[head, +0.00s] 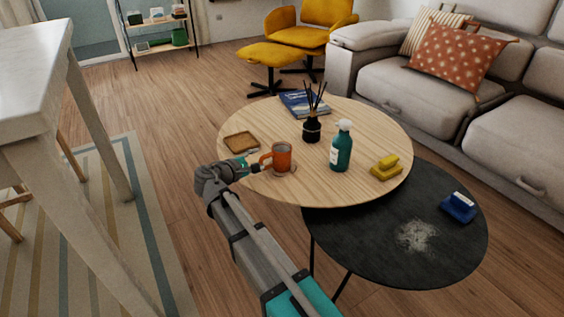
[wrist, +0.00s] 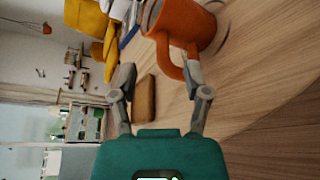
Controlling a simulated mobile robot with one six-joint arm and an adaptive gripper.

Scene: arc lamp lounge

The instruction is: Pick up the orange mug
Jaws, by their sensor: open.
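My gripper is open. The right finger in the wrist view is close to the handle or overlaps it; I cannot tell if they touch. The left finger is apart from the mug. Nothing is held between the fingers.
A small wooden tray (head: 240,143) lies left of the mug.

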